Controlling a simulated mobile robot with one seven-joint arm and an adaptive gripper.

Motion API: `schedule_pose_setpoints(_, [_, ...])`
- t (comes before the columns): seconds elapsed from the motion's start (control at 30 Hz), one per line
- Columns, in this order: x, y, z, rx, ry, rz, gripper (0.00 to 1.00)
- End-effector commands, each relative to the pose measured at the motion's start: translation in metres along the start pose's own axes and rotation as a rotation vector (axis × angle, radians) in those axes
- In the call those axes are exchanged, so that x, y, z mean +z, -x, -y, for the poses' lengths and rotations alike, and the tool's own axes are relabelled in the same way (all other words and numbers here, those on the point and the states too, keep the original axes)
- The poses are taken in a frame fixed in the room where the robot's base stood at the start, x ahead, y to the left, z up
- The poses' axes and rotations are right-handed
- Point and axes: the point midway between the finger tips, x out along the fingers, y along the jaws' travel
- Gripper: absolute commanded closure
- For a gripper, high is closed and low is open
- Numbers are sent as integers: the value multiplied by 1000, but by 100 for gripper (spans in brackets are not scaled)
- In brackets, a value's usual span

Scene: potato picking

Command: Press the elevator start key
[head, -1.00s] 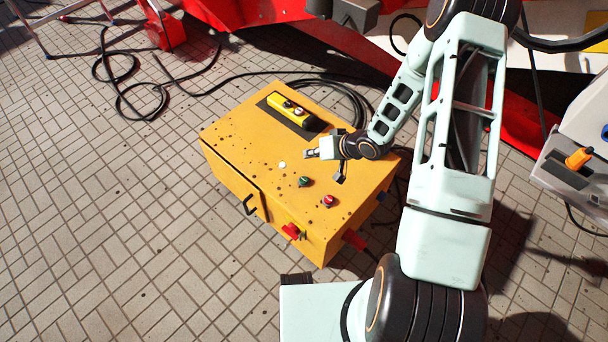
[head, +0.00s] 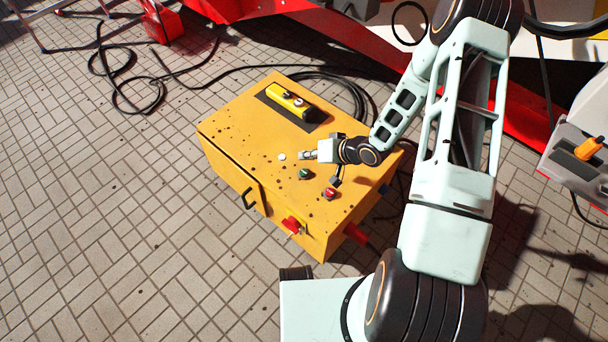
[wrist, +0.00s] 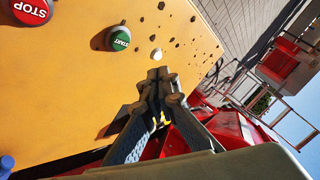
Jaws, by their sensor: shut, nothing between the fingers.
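The green start key (head: 304,174) is on the top of the yellow control box (head: 235,118). In the wrist view the start key (wrist: 118,39) reads "START" and lies up and left of my fingertips. My gripper (head: 305,155) is shut and empty, its fingers pointing left, just behind the start key in the head view. It also shows in the wrist view (wrist: 159,75), fingertips together. A gap to the key shows in both views; I cannot tell how high the fingertips are above the box.
A red stop button (head: 330,193) sits to the right of the start key. A small white button (head: 282,156) is left of my fingertips. A yellow handheld controller (head: 288,100) lies at the back of the box. A red key-type switch (head: 291,225) is on the front face.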

Motion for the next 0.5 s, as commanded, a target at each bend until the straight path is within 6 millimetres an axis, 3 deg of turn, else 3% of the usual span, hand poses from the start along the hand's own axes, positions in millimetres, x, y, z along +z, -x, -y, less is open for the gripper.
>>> schedule_pose_setpoints(0.2, [20, -27, -20, 1, -1, 0, 100])
schedule_pose_setpoints(0.5, [28, -39, -28, 1, -1, 0, 100])
